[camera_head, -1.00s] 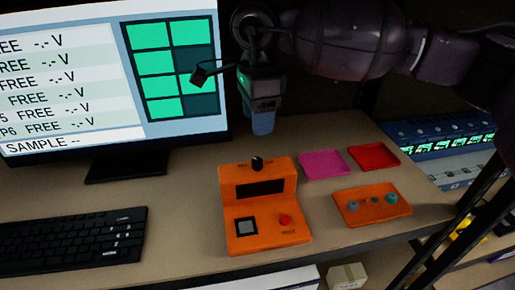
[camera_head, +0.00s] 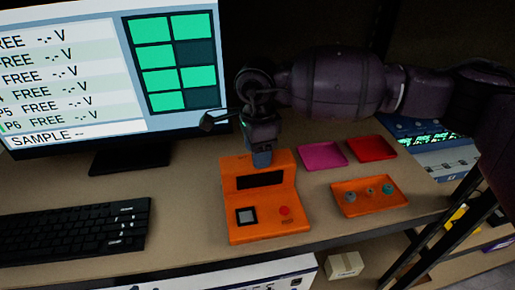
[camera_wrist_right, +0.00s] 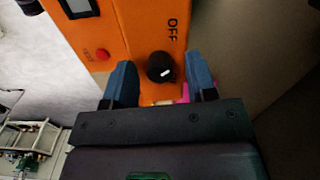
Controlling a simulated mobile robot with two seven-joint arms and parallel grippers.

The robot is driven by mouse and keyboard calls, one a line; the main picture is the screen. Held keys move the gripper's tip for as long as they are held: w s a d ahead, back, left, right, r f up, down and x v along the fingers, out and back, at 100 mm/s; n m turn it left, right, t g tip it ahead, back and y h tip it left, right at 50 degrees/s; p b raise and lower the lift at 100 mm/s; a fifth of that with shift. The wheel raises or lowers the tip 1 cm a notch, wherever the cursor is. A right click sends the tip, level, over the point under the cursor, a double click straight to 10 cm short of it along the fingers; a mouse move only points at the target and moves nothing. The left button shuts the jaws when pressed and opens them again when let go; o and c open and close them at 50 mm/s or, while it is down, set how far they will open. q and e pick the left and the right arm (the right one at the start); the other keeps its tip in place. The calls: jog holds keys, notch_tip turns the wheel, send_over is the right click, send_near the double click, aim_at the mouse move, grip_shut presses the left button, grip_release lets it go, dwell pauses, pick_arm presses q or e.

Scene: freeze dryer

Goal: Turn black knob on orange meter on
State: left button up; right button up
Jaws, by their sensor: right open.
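The orange meter (camera_head: 262,210) stands on the table in the middle of the head view, with a dark display, a grey square and a red button. Its black knob (camera_wrist_right: 160,67) shows in the right wrist view on the orange top, beside the word OFF. A white mark is on the knob. My right gripper (camera_head: 262,160) is over the top of the meter and hides the knob in the head view. In the wrist view its two blue fingers (camera_wrist_right: 160,80) are open, one on each side of the knob, with gaps between. My left gripper is not in view.
A monitor (camera_head: 70,148) and black keyboard (camera_head: 75,230) are at the left. Pink (camera_head: 322,155) and red (camera_head: 371,148) trays and an orange tray with small round parts (camera_head: 340,208) lie right of the meter. The table's front edge is close to the meter.

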jog(key=c, duration=0.9)
jog(key=shift+c, duration=0.2)
jog(key=shift+f+m+b, duration=0.15)
jog(key=shift+m+b, duration=1)
jog(key=shift+m, duration=0.05)
jog(key=m+b, duration=0.1)
jog(key=m, duration=0.1)
jog(key=shift+m, duration=0.3)
jog(key=m, duration=0.2)
jog(key=m+b, duration=0.1)
jog(key=m, duration=0.1)
jog(key=shift+r+m, duration=0.2)
jog(key=shift+m, duration=0.1)
jog(key=m, duration=0.6)
jog(key=shift+m, duration=0.3)
